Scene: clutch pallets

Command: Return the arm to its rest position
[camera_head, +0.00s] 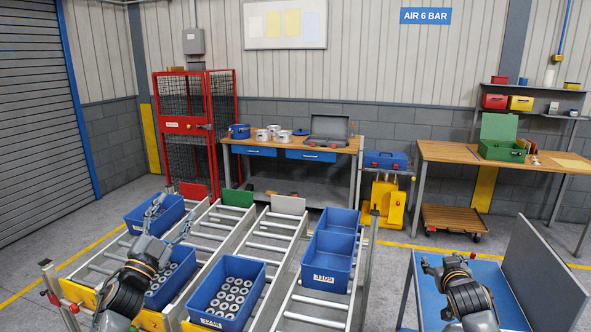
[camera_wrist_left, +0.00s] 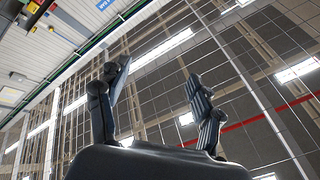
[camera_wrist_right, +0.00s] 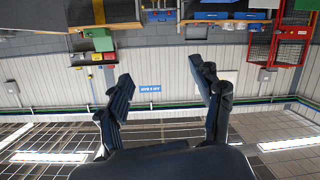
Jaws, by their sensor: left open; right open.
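My left arm enters the head view at the lower left. Its gripper (camera_head: 170,217) points up and away, above the left roller lanes, with its fingers spread and nothing between them. In the left wrist view the open fingers (camera_wrist_left: 160,95) stand against the ceiling. My right gripper (camera_head: 449,262) is above the blue-topped table (camera_head: 400,295) at the lower right. In the right wrist view its fingers (camera_wrist_right: 168,88) are spread and empty against the far wall and ceiling. Neither gripper touches anything that I can see.
Blue bins stand on the roller lanes (camera_head: 262,243); two hold metal rings, the left one (camera_head: 170,287) partly behind my arm and the middle one (camera_head: 228,291) in clear view. A grey upright panel (camera_head: 545,270) edges the blue-topped table. Open floor (camera_head: 400,260) lies beyond the lanes.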

